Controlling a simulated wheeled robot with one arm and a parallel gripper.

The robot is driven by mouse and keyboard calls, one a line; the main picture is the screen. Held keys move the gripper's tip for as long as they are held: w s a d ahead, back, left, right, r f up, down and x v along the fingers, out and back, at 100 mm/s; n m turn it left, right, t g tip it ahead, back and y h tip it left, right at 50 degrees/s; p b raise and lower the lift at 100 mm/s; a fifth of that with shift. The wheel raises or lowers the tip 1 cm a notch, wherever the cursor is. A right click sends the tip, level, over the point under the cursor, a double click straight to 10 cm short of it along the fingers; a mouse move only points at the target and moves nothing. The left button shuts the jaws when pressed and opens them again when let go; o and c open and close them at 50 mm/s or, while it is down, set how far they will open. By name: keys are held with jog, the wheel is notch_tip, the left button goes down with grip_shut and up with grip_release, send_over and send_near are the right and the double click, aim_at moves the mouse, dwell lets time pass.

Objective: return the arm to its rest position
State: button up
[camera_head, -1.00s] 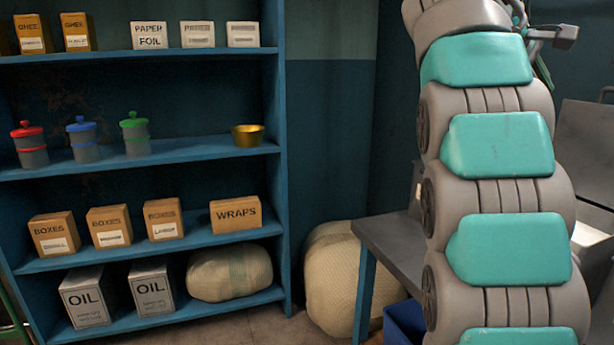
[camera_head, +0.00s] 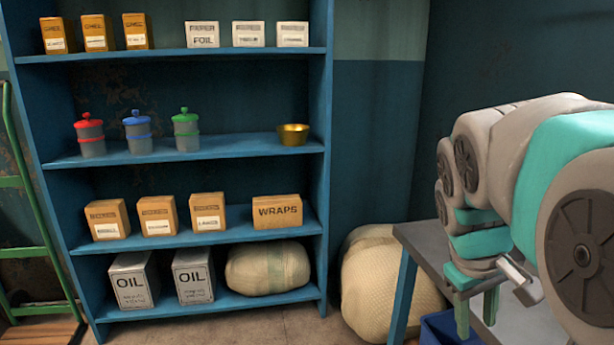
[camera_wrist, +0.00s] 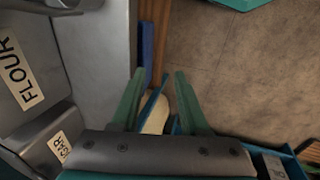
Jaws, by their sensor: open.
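My arm (camera_head: 560,190) is folded at the right of the head view, beside the blue shelf unit and over the grey table. My gripper (camera_head: 477,318) hangs at its end, pointing down, with its green fingers partly cut off from clear sight by the table area. In the wrist view my gripper (camera_wrist: 158,75) shows two green fingers spread apart with nothing held between them.
The blue shelf unit (camera_head: 190,152) holds boxes, jars and oil tins. The grey table (camera_head: 418,240) stands at right, with a sack (camera_head: 385,275) beside it. Bins labelled flour (camera_wrist: 22,75) and sugar (camera_wrist: 58,145) are at left in the wrist view. Bare floor (camera_wrist: 245,65) lies right.

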jog(key=s+a+f+m+g+y, duration=0.1)
jog(key=s+a+f, duration=0.4)
jog(key=s+f, duration=0.2)
jog(key=s+a+f+m+g+y, duration=0.1)
jog(key=s+a+f+y, duration=0.1)
jog(key=s+a+f, duration=0.4)
jog(key=s+f, duration=0.1)
jog(key=s, duration=0.3)
jog(key=shift+s+g, duration=0.25)
jog(key=shift+g, duration=0.15)
jog(key=shift+d+m, duration=0.1)
jog(key=shift+m, duration=0.2)
